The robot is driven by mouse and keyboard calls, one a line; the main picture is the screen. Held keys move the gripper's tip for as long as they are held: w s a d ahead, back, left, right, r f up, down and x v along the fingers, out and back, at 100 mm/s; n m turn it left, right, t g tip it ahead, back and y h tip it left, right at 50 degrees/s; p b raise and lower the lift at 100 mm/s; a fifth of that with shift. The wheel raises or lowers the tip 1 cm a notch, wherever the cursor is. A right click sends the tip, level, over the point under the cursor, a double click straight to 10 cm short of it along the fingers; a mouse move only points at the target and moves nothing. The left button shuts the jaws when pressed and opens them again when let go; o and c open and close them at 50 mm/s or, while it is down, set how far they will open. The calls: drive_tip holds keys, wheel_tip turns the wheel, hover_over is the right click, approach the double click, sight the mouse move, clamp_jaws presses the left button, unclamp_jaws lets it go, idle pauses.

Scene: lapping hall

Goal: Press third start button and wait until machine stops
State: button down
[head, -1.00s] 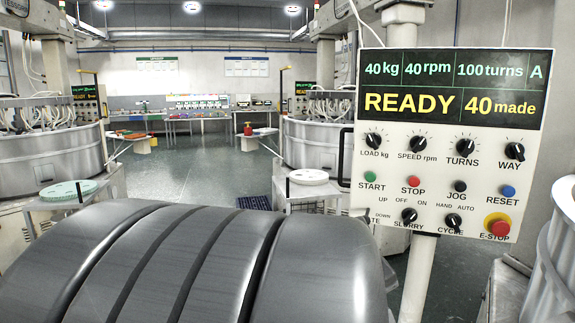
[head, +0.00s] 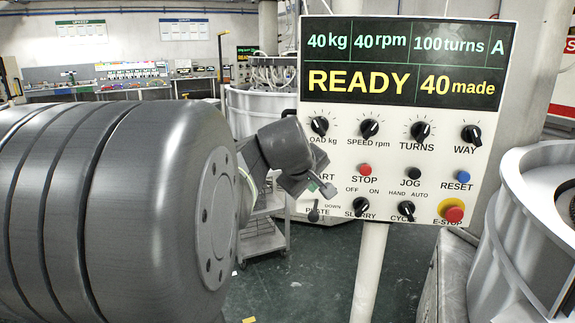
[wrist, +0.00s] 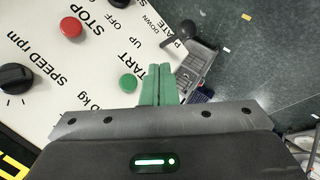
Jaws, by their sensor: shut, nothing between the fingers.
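The control panel (head: 440,155) is white, with a display (head: 402,62) reading 40kg, 40rpm, 100turns A, READY and 40 made. My gripper (head: 329,190) is in front of the panel's left edge and hides the green START button in the head view. In the wrist view the green START button (wrist: 128,82) shows just left of my shut, empty green fingers (wrist: 160,70). The fingertips appear beside the button rather than over it; I cannot tell whether they touch the panel. The red STOP button (head: 365,170) is right of my gripper.
The red E-STOP (head: 453,213) is at the panel's lower right, below the blue RESET button (head: 463,187). A grey cart (head: 265,238) stands behind my gripper. A round machine (head: 530,235) stands close at the right. Dark green floor lies between.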

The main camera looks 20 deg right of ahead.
drive_tip(key=w+d+p, duration=0.2)
drive_tip(key=w+d, duration=0.2)
drive_tip(key=w, duration=0.3)
drive_tip(key=shift+w+d+p, duration=0.25)
drive_tip(key=shift+w+p, duration=0.05)
drive_tip(key=shift+p, duration=0.05)
drive_tip(key=shift+w, duration=0.1)
idle(2.0)
drive_tip(key=shift+w+d, duration=0.2)
drive_tip(key=shift+w, duration=0.1)
drive_tip(key=shift+w+d+p, duration=0.2)
drive_tip(key=shift+w+p, duration=0.1)
drive_tip(key=shift+w, duration=0.05)
idle(0.8)
idle(0.3)
drive_tip(key=shift+s+a+b, duration=0.35)
drive_tip(key=shift+s+a, duration=0.1)
drive_tip(key=shift+s, duration=0.3)
drive_tip(key=shift+s+a+b, duration=0.3)
drive_tip(key=shift+s+a, duration=0.1)
drive_tip(key=shift+s, duration=0.3)
drive_tip(key=shift+s+a+b, duration=0.25)
drive_tip(key=shift+s+a, duration=0.2)
drive_tip(key=shift+s, duration=0.3)
drive_tip(key=shift+s+a+b, duration=0.3)
drive_tip(key=shift+s+a, duration=0.1)
drive_tip(key=shift+s, duration=0.3)
